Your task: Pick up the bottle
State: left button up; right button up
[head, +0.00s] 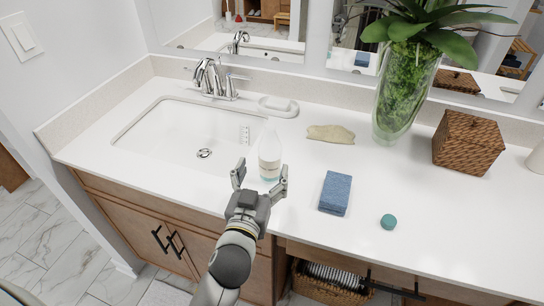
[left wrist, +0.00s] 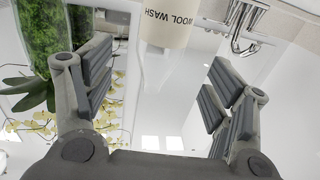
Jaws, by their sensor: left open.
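The bottle (head: 269,160) is clear with a pale label and stands upright on the white counter, at the right front corner of the sink. In the left wrist view its label (left wrist: 168,25) reads "WOOL WASH" and shows at the top, between the fingers. My left gripper (head: 260,179) is open, with one finger on each side of the bottle's front. In the left wrist view the fingers of the gripper (left wrist: 160,95) are wide apart, with clear space between each finger and the bottle. My right gripper is not in view.
The sink (head: 185,130) with its faucet (head: 210,80) is left of the bottle.

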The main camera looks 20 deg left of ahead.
aim_at(267, 156)
pick_arm(q)
jog(key=w, duration=0.2)
jog(key=shift+w+a+r, duration=0.15)
jog(key=shift+w, duration=0.25)
jog(key=shift+w+p, duration=0.25)
jog(key=shift+p, duration=0.05)
jog(key=shift+w+r, duration=0.1)
jog(key=shift+w, duration=0.3)
jog(key=w+p, duration=0.1)
jog(key=w, duration=0.2)
jog(key=shift+w+a, duration=0.2)
jog(key=shift+w+p, duration=0.3)
jog(key=shift+w, duration=0.2)
jog(key=c, duration=1.4)
jog(key=shift+c, duration=0.6)
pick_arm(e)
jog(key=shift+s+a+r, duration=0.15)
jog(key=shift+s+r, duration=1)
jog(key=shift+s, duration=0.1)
pick_arm(q)
jog(key=shift+r, duration=0.1)
